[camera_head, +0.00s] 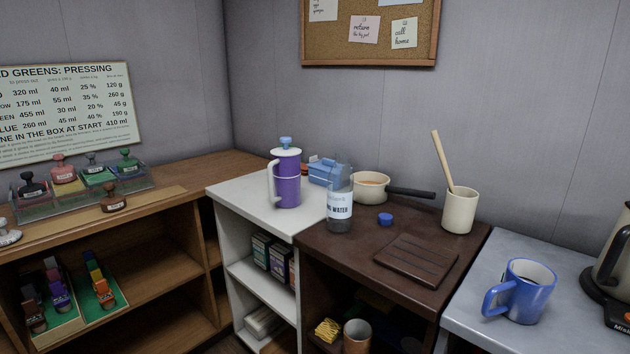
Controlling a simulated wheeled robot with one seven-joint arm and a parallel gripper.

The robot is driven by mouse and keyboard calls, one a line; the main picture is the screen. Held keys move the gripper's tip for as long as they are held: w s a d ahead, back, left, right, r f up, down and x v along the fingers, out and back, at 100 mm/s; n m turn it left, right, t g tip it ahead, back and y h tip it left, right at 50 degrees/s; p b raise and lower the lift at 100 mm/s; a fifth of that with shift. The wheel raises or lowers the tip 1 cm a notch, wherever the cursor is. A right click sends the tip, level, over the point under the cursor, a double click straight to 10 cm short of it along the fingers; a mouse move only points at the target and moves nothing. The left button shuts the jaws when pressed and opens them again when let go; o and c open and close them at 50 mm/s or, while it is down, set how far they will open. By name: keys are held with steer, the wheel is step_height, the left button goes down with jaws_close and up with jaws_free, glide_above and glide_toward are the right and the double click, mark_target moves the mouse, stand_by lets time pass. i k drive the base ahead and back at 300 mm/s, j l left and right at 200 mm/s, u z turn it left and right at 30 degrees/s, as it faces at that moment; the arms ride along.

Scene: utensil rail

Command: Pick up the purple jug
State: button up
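The purple jug (287,183) stands upright on the white cabinet top in the middle of the head view. It has a purple body, a white lid with a blue knob on top, and a white handle on its left side. Nothing covers it from this view. My gripper is not in view.
A labelled water bottle (339,205) stands right of the jug, and a blue box (325,172) sits behind it. A cream saucepan (371,187), blue cap (385,219) and utensil pot (459,210) are on the dark counter. The white top (243,200) is clear left of the jug.

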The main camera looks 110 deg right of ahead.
mark_target(285, 179)
steer(key=l+z, duration=0.15)
steer(key=z, duration=0.3)
steer(key=k+l+z, duration=0.1)
steer(key=z, duration=0.35)
steer(key=l+z, duration=0.2)
steer(key=z, duration=0.25)
steer(key=l+z, duration=0.2)
steer(key=z, duration=0.2)
steer(key=i+l, duration=0.1)
steer(key=l, duration=0.25)
steer(key=z, duration=0.05)
